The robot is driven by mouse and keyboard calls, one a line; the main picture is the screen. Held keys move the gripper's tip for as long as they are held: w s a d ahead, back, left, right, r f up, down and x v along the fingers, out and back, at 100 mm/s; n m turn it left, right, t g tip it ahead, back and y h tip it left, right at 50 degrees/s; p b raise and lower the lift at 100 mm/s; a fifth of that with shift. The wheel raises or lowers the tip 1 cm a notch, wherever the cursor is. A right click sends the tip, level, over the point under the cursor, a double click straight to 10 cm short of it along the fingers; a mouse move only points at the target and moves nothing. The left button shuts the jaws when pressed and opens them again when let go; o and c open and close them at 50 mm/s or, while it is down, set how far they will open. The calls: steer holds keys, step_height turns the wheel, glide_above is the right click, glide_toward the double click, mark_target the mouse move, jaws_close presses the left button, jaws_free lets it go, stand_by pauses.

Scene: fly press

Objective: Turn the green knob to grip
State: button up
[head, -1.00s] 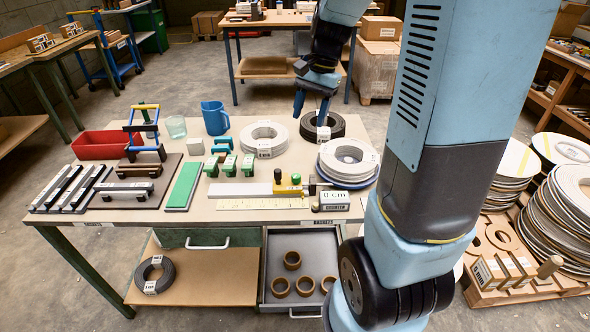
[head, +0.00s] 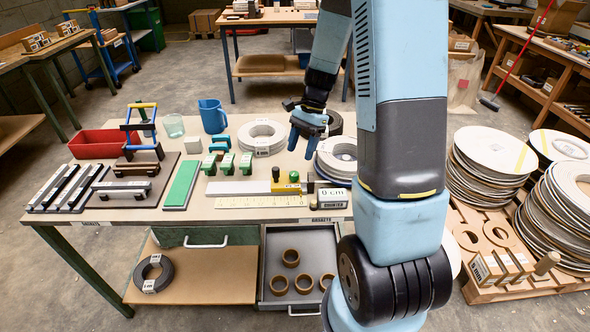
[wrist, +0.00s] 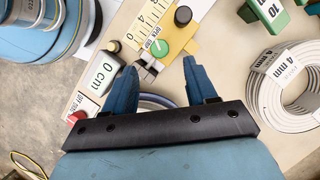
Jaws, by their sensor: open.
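The green knob (head: 294,177) is a small round cap on the yellow block (head: 285,187) at the table's front middle. In the wrist view the green knob (wrist: 160,47) sits beside a label with the words OPEN and GRIP. My gripper (head: 301,149) is open and empty above the table, behind and above the knob in the head view. In the wrist view my gripper (wrist: 160,68) has its two blue fingers spread, with the knob showing just beyond the tips, between them. The fingers look apart from the knob.
A black knob (wrist: 183,16) stands near the green one. The "0 cm" counter (head: 333,198), a ruler (head: 262,202) and a red button (wrist: 79,116) are close by. White ring stacks (head: 262,135) lie behind. Green-handled blocks (head: 227,163) stand to the left.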

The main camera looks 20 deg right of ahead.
mark_target(294, 173)
steer(key=x, duration=0.7)
steer(key=shift+f, duration=0.2)
steer(key=shift+c, duration=0.3)
steer(key=c, duration=1)
steer(key=shift+n, duration=0.4)
steer(key=n+g+h, duration=0.1)
steer(key=n, duration=0.4)
steer(key=shift+w+a+g+h, duration=0.1)
steer(key=shift+g+h, duration=0.3)
steer(key=n+h, duration=0.1)
steer(key=n, duration=0.2)
steer(key=n+h, duration=0.1)
steer(key=n, duration=0.2)
steer(key=shift+a, duration=0.1)
steer(key=shift+g, duration=0.3)
steer(key=o, duration=1.1)
steer(key=shift+c, duration=0.2)
